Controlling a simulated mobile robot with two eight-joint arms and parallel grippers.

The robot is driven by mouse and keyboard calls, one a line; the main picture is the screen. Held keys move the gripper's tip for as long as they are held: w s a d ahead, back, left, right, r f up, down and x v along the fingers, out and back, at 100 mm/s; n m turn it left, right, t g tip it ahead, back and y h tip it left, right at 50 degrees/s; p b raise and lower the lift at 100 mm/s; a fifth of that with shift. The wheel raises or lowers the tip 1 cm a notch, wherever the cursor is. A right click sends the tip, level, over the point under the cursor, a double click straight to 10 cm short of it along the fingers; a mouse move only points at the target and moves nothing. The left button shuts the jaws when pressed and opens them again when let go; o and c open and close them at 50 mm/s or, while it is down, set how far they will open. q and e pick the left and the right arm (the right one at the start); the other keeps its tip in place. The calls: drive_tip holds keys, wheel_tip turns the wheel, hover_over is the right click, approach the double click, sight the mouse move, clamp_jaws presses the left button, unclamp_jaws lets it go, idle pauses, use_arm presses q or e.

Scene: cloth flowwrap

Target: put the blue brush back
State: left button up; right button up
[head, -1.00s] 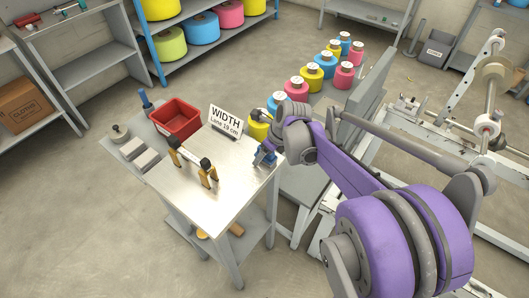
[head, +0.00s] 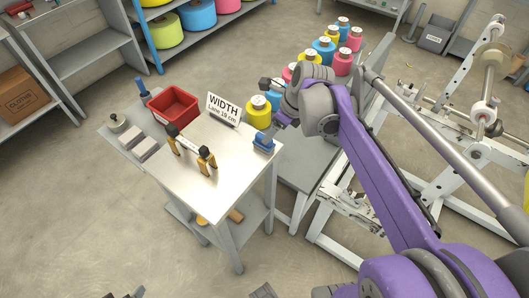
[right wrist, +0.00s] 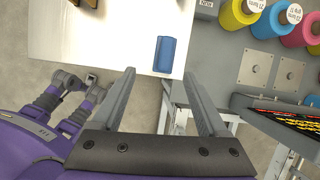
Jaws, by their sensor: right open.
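The blue brush (head: 264,143) rests on the right edge of the white-topped table (head: 225,175). In the right wrist view the blue brush (right wrist: 164,54) sits near the table edge, just beyond my fingertips and between their lines. My right gripper (right wrist: 160,75) is open and empty, with clear space between its fingers. My left gripper does not show clearly in either view.
A red bin (head: 173,106), a WIDTH sign (head: 223,107) and a black-and-yellow fixture (head: 190,150) stand on or beside the table. A blue-handled item (head: 142,86) stands left of the bin. Coloured spools (head: 258,113) stand behind.

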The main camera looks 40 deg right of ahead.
drive_tip(key=s+a+f+n, duration=0.3)
drive_tip(key=s+a+n, duration=0.1)
drive_tip(key=n, duration=0.6)
drive_tip(key=s+a+f+n, duration=0.3)
drive_tip(key=a+n, duration=0.4)
drive_tip(key=n, duration=0.4)
drive_tip(key=s+a+f+n+t+h, duration=0.1)
drive_tip(key=s+a+f+n, duration=0.2)
drive_tip(key=n, duration=0.8)
drive_tip(key=s+a, duration=0.2)
drive_tip(key=a, duration=0.1)
drive_tip(key=shift+s+f, duration=0.15)
drive_tip(key=shift+f, duration=0.1)
